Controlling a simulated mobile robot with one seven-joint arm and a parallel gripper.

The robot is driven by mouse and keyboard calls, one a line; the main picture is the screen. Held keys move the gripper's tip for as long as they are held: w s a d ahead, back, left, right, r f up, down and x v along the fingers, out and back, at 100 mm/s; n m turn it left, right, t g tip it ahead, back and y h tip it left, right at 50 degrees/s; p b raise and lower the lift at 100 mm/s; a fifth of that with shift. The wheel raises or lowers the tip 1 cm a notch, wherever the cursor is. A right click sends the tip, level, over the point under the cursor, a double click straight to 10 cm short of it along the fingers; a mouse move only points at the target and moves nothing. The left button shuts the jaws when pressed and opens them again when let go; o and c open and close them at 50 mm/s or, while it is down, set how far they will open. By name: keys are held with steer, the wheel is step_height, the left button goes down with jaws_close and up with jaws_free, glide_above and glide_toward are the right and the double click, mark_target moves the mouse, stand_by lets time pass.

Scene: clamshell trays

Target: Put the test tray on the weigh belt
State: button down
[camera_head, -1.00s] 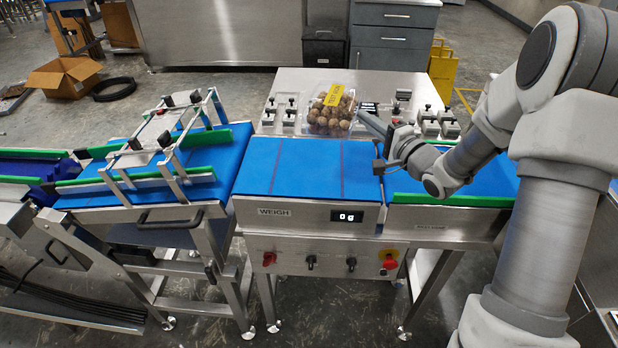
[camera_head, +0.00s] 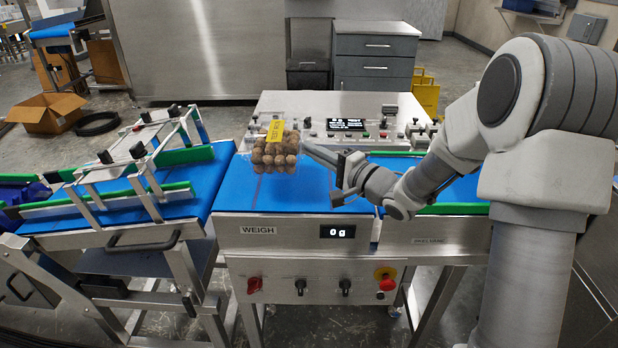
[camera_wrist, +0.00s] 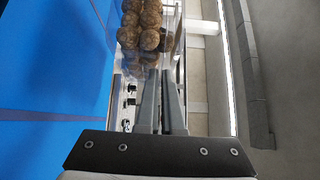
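The test tray (camera_head: 274,158) is a clear clamshell of round brown items with a yellow label. In the head view it appears over the back part of the blue weigh belt (camera_head: 240,194), and the scale display reads 0 g. My gripper (camera_head: 308,148) reaches from the right to the tray's right side. In the wrist view the tray (camera_wrist: 140,25) is at the top, and the two fingers of my gripper (camera_wrist: 163,75) are close together at its clear edge. They appear shut on that edge, though the fingertips are partly hidden by the clear plastic.
A control panel (camera_head: 345,125) with a screen and buttons stands behind the belt. A metal guide frame (camera_head: 128,150) rises over the left conveyor. The blue belt with a green rail (camera_head: 455,209) lies right of the weigh belt. The front of the weigh belt is clear.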

steer(key=shift+s+a+f+b, duration=0.1)
steer(key=shift+a+f+b, duration=0.2)
steer(key=shift+f, duration=0.45)
steer(key=shift+w+a+f+b, duration=0.1)
steer(key=shift+f+b, duration=0.25)
steer(key=shift+f, duration=0.35)
steer(key=shift+s+a+f+b, duration=0.15)
steer(key=shift+f+b, duration=0.2)
steer(key=shift+f, duration=0.55)
steer(key=c, duration=1.1)
jaws_free()
steer(key=shift+f, duration=0.1)
steer(key=shift+o, duration=0.2)
